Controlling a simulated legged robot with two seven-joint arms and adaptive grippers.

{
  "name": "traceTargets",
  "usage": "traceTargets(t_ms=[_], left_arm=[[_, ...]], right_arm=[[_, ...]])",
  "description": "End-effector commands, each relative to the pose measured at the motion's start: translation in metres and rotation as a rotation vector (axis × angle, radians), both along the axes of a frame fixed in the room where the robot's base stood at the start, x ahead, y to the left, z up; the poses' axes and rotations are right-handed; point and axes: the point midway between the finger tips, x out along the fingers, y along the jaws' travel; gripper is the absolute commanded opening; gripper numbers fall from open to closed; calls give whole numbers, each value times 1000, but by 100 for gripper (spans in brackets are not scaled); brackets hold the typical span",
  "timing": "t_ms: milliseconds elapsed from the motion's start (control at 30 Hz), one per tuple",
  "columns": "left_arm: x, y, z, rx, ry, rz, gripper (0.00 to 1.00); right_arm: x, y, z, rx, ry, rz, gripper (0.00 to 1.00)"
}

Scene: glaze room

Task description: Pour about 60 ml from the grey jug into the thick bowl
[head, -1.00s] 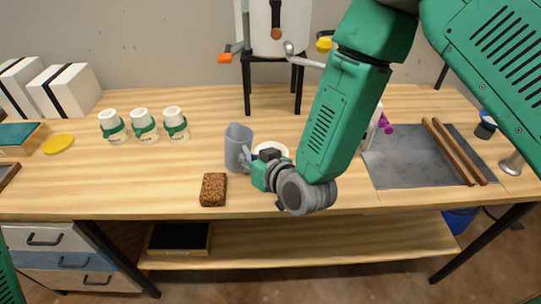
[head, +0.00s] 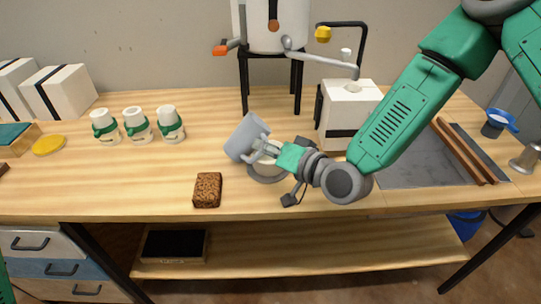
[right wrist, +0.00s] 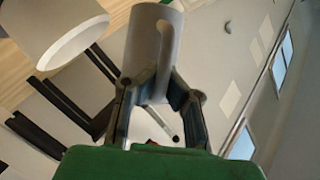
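My right gripper (head: 268,152) is shut on the jug's handle side, and the jug also shows between the fingers in the right wrist view (right wrist: 153,45). I cannot see inside the bowl or any stream of liquid. My left gripper is not in view.
A brown textured block (head: 207,190) lies left of the bowl near the front edge. A white box-shaped device (head: 348,108) stands to the right behind. Several white jars (head: 137,124) stand at the left. A white tank (head: 278,30) sits on a black stand at the back.

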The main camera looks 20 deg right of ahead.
Motion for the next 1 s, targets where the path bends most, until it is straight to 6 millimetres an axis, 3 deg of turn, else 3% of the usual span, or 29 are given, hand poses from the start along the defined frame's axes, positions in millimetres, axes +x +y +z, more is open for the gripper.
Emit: traceTargets(t_ms=[133,1000], left_arm=[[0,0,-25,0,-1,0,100],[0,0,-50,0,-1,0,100]], right_arm=[[1,2,-14,97,9,-2,0],[1,-2,-21,284,28,2,0]])
